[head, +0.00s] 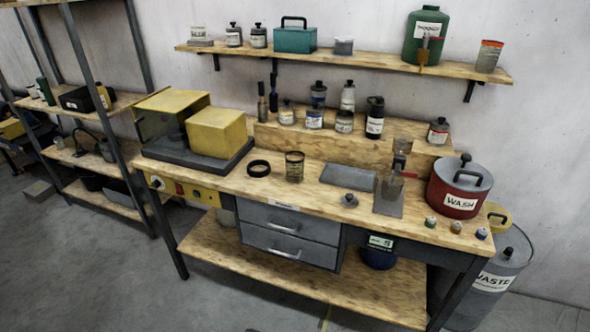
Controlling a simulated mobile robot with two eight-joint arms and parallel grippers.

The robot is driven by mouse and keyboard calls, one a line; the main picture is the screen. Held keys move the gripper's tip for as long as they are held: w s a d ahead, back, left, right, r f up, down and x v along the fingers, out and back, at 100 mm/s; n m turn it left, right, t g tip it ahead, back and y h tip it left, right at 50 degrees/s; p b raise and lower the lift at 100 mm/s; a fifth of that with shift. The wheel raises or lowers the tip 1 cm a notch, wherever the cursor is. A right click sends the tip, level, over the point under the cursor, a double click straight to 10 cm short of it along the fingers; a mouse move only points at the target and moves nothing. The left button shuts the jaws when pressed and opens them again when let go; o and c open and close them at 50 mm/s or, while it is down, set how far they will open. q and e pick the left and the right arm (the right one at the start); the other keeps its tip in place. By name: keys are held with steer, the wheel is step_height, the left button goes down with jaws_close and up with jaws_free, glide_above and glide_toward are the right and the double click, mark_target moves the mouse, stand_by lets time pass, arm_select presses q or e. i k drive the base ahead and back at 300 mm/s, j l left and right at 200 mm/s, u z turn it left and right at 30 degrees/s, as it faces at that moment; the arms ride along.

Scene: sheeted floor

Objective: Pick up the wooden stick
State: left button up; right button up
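I cannot make out a wooden stick with certainty. A thin yellowish strip (326,318) shows at the bottom edge, in front of the workbench, and I cannot tell what it is. A small dark-rimmed jar (294,166) stands on the wooden benchtop (225,180); its contents are too small to tell. Neither my left nor my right gripper is in view.
A red WASH pot (456,197) stands at the bench's right end. A yellow machine (217,131) on a dark base stands at the left. Bottles line the raised shelf. A grey WASTE drum (498,275) stands right of the bench. The floor (200,290) in front is mostly clear.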

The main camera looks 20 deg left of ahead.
mark_target(261, 84)
steer(key=i+j+z, duration=0.2)
steer(key=j, duration=0.3)
steer(key=j+z, duration=0.2)
steer(key=j, duration=0.25)
steer(key=i+j+z, duration=0.15)
steer(key=j, duration=0.35)
